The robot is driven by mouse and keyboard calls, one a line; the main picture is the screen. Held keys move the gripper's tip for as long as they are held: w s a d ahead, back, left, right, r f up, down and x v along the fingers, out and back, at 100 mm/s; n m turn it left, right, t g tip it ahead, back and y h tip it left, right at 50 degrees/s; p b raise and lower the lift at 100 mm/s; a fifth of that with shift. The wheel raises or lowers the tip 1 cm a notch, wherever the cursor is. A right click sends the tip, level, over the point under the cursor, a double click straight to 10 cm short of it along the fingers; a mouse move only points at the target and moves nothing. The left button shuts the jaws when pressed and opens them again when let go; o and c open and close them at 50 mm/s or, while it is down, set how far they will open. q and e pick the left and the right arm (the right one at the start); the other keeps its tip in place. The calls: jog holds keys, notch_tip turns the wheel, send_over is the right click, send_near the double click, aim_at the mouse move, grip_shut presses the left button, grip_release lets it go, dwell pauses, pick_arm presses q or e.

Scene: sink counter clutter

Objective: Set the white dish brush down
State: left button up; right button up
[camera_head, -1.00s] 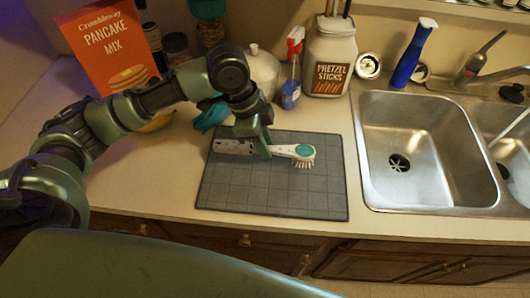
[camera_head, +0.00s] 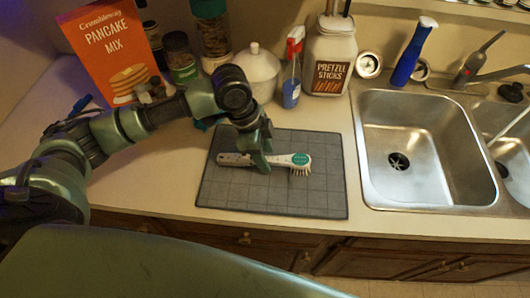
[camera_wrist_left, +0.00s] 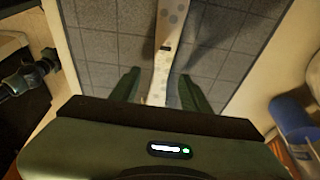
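The white dish brush (camera_head: 280,160) has a teal-topped head and a speckled handle. It appears to lie flat on the grey gridded mat (camera_head: 320,192), head to the right. My left gripper (camera_head: 262,164) is over the brush's handle from above. In the left wrist view, the handle (camera_wrist_left: 164,58) runs between the two fingers of my left gripper (camera_wrist_left: 160,84), with a gap on each side. The fingers look open. Part of the handle is hidden behind the gripper in the head view. My right gripper is not in view.
A double steel sink (camera_head: 428,150) is right of the mat. Behind the mat stand a pretzel jar (camera_head: 331,58), a spray bottle (camera_head: 291,75), a white lidded pot (camera_head: 255,70) and spice jars (camera_head: 181,58). A pancake mix box (camera_head: 112,50) is at the back left.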

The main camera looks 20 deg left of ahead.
pick_arm(q)
jog(key=b+v, duration=0.1)
jog(key=v, duration=1.1)
dwell(1.3)
